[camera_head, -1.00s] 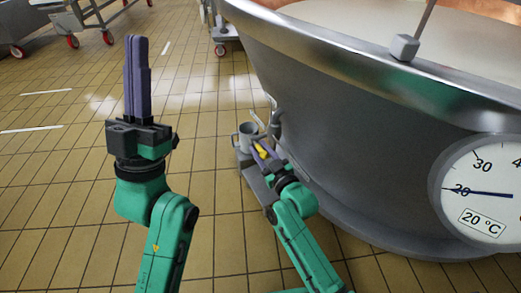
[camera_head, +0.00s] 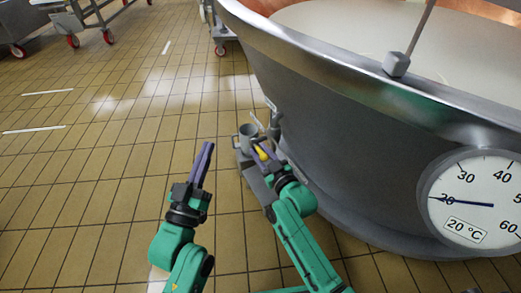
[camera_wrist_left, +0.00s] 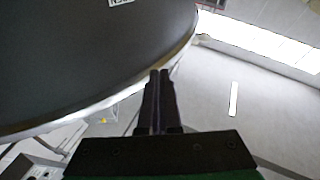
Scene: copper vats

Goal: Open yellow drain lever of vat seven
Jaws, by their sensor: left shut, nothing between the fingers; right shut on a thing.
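The vat (camera_head: 340,120) is a large grey metal tub filling the right of the head view; its dark side also shows in the left wrist view (camera_wrist_left: 80,60). The vat's number cannot be read.
A round dial (camera_head: 475,200) on the vat reads about 20 °C. A pale liquid (camera_head: 440,45) fills the vat. Wheeled metal carts (camera_head: 85,20) stand at the back left. The tiled floor (camera_head: 90,150) on the left is clear.

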